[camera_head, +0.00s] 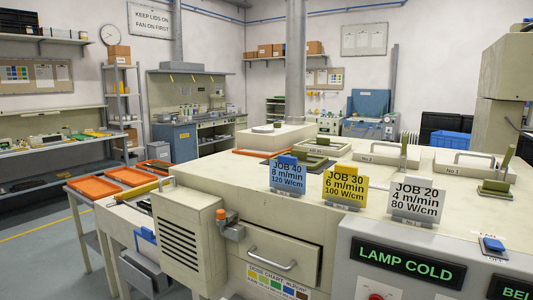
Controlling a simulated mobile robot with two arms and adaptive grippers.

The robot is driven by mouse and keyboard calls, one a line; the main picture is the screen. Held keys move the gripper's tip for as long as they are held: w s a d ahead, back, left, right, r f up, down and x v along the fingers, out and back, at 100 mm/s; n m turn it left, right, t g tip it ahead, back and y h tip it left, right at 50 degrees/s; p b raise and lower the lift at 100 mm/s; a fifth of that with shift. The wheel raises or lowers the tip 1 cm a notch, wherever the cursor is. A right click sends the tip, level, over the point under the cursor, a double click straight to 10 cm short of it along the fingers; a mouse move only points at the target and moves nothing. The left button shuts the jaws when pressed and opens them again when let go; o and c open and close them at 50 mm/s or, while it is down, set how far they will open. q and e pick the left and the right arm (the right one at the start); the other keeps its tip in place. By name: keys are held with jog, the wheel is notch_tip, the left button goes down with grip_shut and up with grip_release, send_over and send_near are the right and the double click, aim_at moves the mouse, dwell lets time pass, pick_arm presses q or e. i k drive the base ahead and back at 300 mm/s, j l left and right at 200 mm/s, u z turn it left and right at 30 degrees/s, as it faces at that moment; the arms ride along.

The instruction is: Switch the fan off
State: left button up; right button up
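No gripper of mine shows in the head view. A blue switch (492,244) on a pale base sits on the machine's top at the right, with a small label in front of it that is too small to read surely. I cannot tell whether it is the fan's switch, or its position. The fan itself cannot be made out. A lit green display (407,263) on the machine's front reads LAMP COLD. A red knob or button (375,296) is cut off by the bottom edge. A wall sign (150,21) reads KEEP LIDS ON FAN ON FIRST.
Job cards in blue (288,176), yellow (344,187) and white (416,201) stand on the machine top. Behind them are handled lids (465,165) and a green lever (496,185). Orange trays (94,188) lie at the left. A closed drawer (272,255) faces front. Floor is clear at the far left.

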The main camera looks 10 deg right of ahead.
aim_at(493, 244)
jog(key=z, duration=1.7)
jog(key=j+z, duration=0.2)
jog(key=z, duration=0.3)
jog(key=k+j+z, duration=0.2)
jog(key=z, duration=0.25)
jog(key=k+j+z, duration=0.1)
jog(key=z, duration=0.4)
